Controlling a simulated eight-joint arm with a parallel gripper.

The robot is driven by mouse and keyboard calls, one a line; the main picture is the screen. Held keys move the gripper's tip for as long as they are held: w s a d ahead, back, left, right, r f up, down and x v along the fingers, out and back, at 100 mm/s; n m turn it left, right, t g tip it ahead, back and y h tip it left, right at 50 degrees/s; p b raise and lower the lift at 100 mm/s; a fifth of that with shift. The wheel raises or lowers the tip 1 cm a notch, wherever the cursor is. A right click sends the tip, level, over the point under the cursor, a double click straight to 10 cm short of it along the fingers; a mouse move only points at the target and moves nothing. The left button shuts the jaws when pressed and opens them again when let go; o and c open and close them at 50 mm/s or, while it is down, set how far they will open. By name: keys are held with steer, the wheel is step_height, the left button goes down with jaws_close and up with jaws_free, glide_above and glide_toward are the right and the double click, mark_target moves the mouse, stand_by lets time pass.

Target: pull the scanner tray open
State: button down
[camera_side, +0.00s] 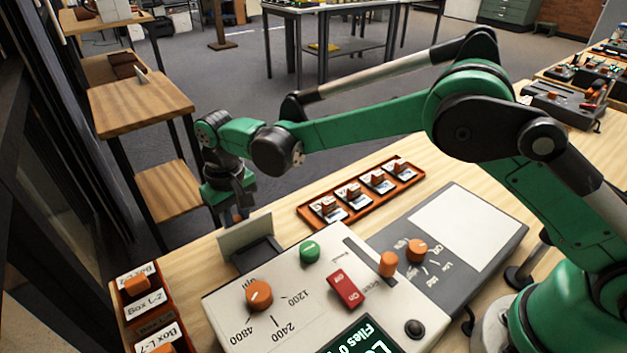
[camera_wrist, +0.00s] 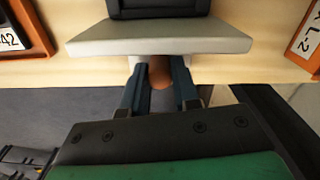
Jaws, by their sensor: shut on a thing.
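The scanner (camera_side: 291,284) is a pale box with dials and buttons on the table. Its tray (camera_side: 257,252) is dark and shows between the scanner body and a pale front panel (camera_side: 246,237), so it stands out from the body. The wrist view also shows the panel (camera_wrist: 160,38) and the dark tray (camera_wrist: 158,8) behind it. My gripper (camera_side: 238,215) is at the outer side of the panel. In the wrist view its two fingers (camera_wrist: 159,85) are shut on the orange-brown knob (camera_wrist: 160,72) of the panel. The fingers partly hide the knob.
An orange rack (camera_side: 362,193) with several labelled pieces lies behind the scanner. Boxes labelled L-2 and L-7 (camera_side: 148,300) stand at the left table edge. Beyond the table edge is open floor, with wooden shelves (camera_side: 140,105) at the left.

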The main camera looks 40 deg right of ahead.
steer(key=c, duration=0.7)
jaws_free()
steer(key=shift+o, duration=0.2)
steer(key=shift+r, duration=2.8)
